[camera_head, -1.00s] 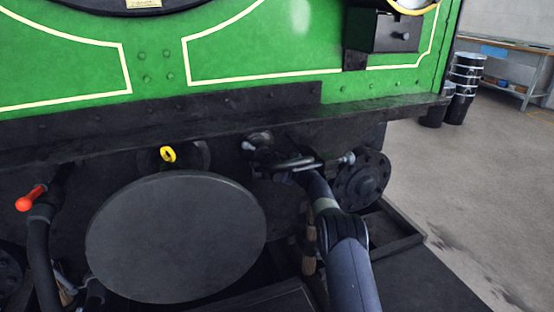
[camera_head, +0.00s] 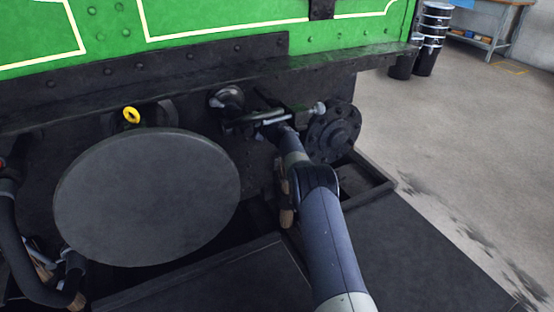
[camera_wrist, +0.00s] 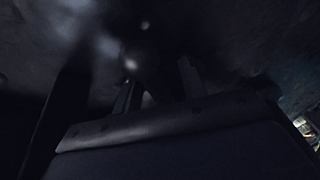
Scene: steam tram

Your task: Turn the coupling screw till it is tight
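The coupling screw sits under the buffer beam, right of the big round buffer, and is partly hidden by my gripper. A light ball-ended bar (camera_head: 318,108), which looks like its handle, sticks out to the right. My gripper (camera_head: 262,120) is at the screw, in front of the beam, with my arm reaching up to it from the lower right. In the dark wrist view two fingers of my gripper (camera_wrist: 158,88) stand apart, with a dark rounded knob (camera_wrist: 138,57) just beyond them. I cannot tell whether the fingers touch anything.
The round buffer (camera_head: 147,198) stands close on the left, with a yellow ring (camera_head: 131,115) above it. A bolted round flange (camera_head: 334,131) is close on the right. The black buffer beam (camera_head: 190,85) runs above. Open floor (camera_head: 460,150) lies to the right.

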